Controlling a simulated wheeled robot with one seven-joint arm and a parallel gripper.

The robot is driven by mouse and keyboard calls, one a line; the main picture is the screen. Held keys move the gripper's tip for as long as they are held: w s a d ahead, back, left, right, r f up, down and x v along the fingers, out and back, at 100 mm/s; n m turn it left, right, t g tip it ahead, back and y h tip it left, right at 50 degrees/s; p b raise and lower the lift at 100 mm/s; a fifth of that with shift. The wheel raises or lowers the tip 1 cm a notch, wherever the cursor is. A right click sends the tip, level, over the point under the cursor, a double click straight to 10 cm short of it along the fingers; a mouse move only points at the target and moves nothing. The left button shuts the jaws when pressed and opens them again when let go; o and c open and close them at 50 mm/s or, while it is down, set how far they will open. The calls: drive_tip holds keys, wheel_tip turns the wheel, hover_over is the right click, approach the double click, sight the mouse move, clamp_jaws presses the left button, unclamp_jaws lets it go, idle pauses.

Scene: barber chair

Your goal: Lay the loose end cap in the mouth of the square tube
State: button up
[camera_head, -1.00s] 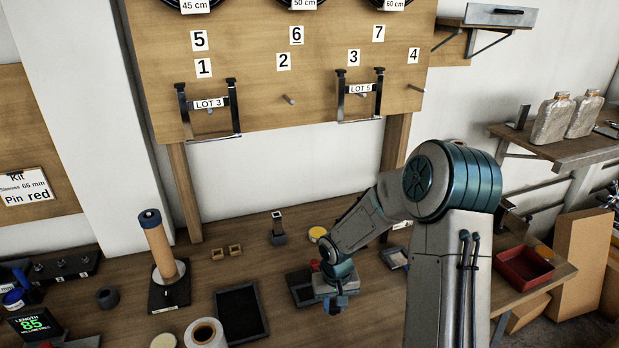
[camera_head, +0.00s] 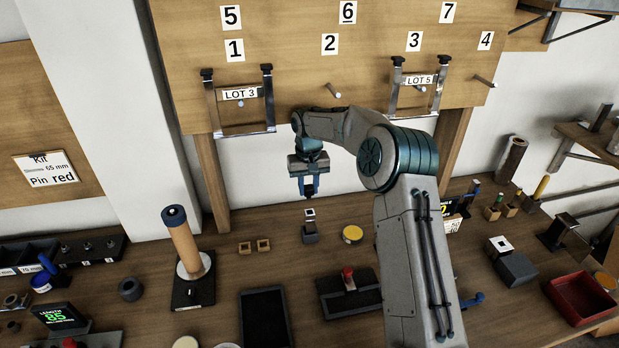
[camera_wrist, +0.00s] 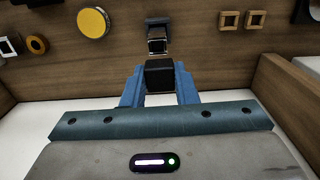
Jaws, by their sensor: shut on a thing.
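My gripper (camera_head: 309,192) is shut on the end cap, a small black square block that shows between the blue fingers in the wrist view (camera_wrist: 160,75). The cap is hard to make out in the head view. The square tube (camera_head: 310,226) stands upright in a dark block near the back of the bench, below my gripper in the head view. Its pale metal upper end also shows in the wrist view (camera_wrist: 157,43), just beyond the cap. The cap and the tube look apart.
A yellow disc (camera_head: 352,234) lies right of the tube, and two wooden square rings (camera_head: 254,246) lie left of it. A dark tray with a red-topped thing (camera_head: 348,278) is in front. Another square tube (camera_head: 500,244) stands farther right. LOT 3 frame (camera_head: 240,100) hangs above left.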

sight(310, 197)
drive_tip(key=shift+d+f+b, duration=0.25)
drive_tip(key=shift+f+b, duration=0.1)
drive_tip(key=shift+f, duration=0.15)
drive_tip(key=shift+a+f+b, duration=0.1)
drive_tip(key=shift+f+b, duration=1.65)
drive_tip(key=shift+f, duration=1.1)
drive_tip(key=o, duration=1)
drive_tip(key=shift+w, duration=0.1)
wheel_tip(310, 197, up, 14)
drive_tip(key=shift+f+b, duration=0.1)
drive_tip(key=shift+b, duration=0.6)
